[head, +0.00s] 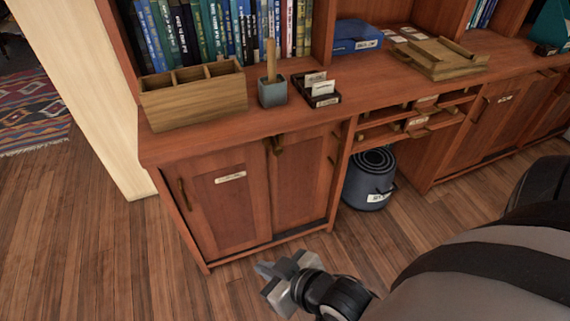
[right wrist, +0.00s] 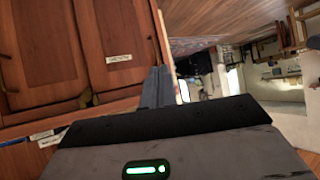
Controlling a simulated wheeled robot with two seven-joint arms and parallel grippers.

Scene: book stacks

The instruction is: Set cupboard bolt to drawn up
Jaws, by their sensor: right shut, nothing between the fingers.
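The cupboard (head: 228,200) has two reddish wooden doors, the left one with a pale label (head: 230,177). A small brass-coloured bolt (head: 276,145) sits at the top where the doors meet, just under the counter edge. Its exact position is too small to tell. In the right wrist view, which is turned about upside down, the bolt (right wrist: 88,99) shows low beside the labelled door (right wrist: 110,40). My right gripper (head: 266,270) is shut and empty, low in front of the cupboard and apart from it. Its fingers (right wrist: 157,85) also show in the wrist view. My left gripper is not in view.
The counter holds a wooden box (head: 193,94), a small blue-grey pot (head: 272,92) and a black card tray (head: 317,92). A dark bin (head: 368,180) stands in the open bay right of the cupboard. Below the small drawers (head: 412,124) there is open space. The wooden floor in front is clear.

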